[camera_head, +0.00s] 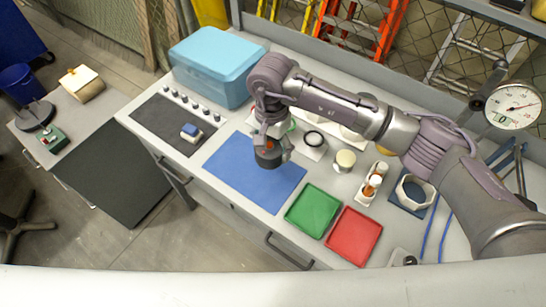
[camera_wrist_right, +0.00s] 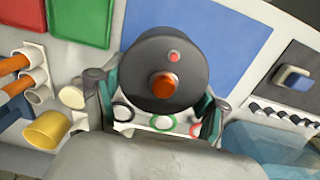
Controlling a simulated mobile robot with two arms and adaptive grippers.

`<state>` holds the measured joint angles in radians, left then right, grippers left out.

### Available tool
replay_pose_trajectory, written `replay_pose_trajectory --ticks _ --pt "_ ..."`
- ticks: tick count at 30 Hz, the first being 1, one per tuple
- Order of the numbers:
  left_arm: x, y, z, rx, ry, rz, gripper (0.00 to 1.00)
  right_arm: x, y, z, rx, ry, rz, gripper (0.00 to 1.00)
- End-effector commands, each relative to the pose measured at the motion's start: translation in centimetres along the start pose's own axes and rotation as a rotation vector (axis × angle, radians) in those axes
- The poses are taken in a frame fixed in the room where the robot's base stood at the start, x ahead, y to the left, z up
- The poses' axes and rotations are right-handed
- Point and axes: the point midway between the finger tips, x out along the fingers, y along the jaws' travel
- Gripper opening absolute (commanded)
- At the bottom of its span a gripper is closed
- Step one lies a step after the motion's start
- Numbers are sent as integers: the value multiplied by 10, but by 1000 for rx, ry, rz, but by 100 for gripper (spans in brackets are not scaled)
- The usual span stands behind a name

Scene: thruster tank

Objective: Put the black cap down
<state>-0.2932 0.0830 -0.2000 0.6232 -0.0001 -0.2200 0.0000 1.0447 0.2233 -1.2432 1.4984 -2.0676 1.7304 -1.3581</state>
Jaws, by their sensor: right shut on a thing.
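The black cap (camera_head: 267,157) is held in my right gripper (camera_head: 271,142), over the blue mat (camera_head: 235,178) on the bench. In the right wrist view, the dark round cap (camera_wrist_right: 150,48) shows an orange-brown round part at its middle and a small red dot. The fingers of my right gripper (camera_wrist_right: 157,105) are on either side of the cap there, closed on it. The blue mat (camera_wrist_right: 229,40) shows behind the cap in that view. The gap between the cap and the mat is hard to judge. My left gripper is not in view.
A green tray (camera_head: 312,211) and a red tray (camera_head: 353,237) lie right of the mat. A light-blue bin (camera_head: 216,62) stands behind a dark mat (camera_head: 172,125). White-and-orange cylinders (camera_head: 372,184) and a hex ring (camera_head: 414,190) stand farther right. The blue mat's front part is bare.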

Motion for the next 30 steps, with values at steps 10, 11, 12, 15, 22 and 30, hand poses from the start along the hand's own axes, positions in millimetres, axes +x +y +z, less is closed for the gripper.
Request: replay_pose_trajectory --ticks 10,11,12,15,22,30 --pt "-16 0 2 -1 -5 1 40 35 -1 0 3 -4 0 43" --pt "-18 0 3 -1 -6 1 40 39 -1 0 3 -3 1 43" --pt "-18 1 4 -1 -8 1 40 42 -2 -1 1 -1 -1 43" --pt "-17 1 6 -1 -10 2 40 46 -2 -2 0 1 -3 43" --pt "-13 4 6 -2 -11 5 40 48 -2 -2 1 1 -3 43" --pt "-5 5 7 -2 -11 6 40 54 -2 -2 1 1 -3 43"
